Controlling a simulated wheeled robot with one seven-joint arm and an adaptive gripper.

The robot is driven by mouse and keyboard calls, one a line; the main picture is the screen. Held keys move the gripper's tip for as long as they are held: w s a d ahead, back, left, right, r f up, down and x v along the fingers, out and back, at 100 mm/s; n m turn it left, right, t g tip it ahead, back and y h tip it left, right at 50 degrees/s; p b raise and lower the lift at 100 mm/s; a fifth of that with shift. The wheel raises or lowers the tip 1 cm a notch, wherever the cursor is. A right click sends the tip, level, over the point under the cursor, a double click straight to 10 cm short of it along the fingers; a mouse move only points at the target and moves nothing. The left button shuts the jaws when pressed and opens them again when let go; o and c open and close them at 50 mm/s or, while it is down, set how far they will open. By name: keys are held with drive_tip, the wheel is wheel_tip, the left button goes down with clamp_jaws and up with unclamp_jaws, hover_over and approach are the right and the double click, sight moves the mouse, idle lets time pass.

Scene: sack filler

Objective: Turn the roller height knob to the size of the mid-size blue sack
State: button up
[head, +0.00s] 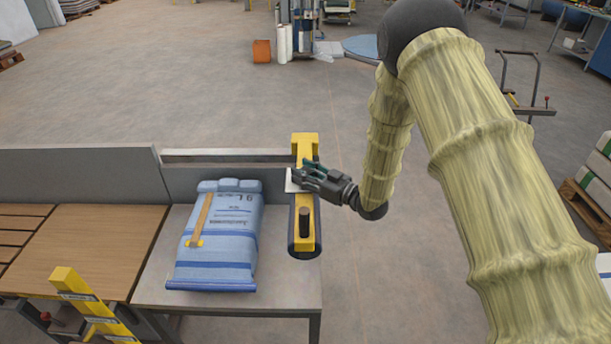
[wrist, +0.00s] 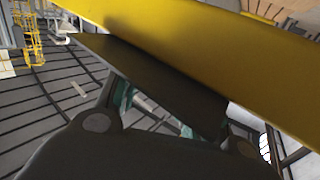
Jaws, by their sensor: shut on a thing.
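My gripper (head: 304,174) is at the middle of the yellow roller frame (head: 304,145), over a small white plate (head: 292,187). It is shut on what appears to be the roller height knob, which its fingers hide in the head view. In the wrist view the teal fingers (wrist: 155,115) are partly hidden behind a dark flat bar (wrist: 150,80), beneath the yellow beam (wrist: 200,50). No size marks or pointer are readable. A blue sack (head: 230,250) with darker stripes lies on the table left of the frame. A dark upright cylinder (head: 306,224) stands on the frame's near end.
A wooden-handled piece with a yellow end (head: 200,220) lies on the sack. The grey table (head: 270,296) adjoins a brown slatted surface (head: 95,245) at left. A yellow post (head: 80,290) stands at front left. The floor beyond the table is mostly clear.

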drive_tip(key=n+g+y+b, duration=0.1)
drive_tip(key=n+g+b, duration=0.1)
drive_tip(key=n+g, duration=0.1)
drive_tip(key=n+g+y+b, duration=0.2)
drive_tip(key=n+g, duration=0.1)
drive_tip(key=g, duration=0.3)
drive_tip(key=shift+f+y, duration=0.2)
drive_tip(key=shift+y, duration=0.1)
drive_tip(key=shift+r+n+g+b, duration=0.1)
drive_tip(key=shift+n+g+b, duration=0.75)
drive_tip(key=shift+g, duration=0.6)
drive_tip(key=shift+n+g+b, duration=0.5)
drive_tip(key=shift+n+g, duration=0.65)
drive_tip(key=shift+g, duration=0.6)
drive_tip(key=shift+r, duration=0.1)
drive_tip(key=o, duration=1)
drive_tip(key=shift+d, duration=0.1)
drive_tip(key=v, duration=1.2)
drive_tip(key=shift+r, duration=0.25)
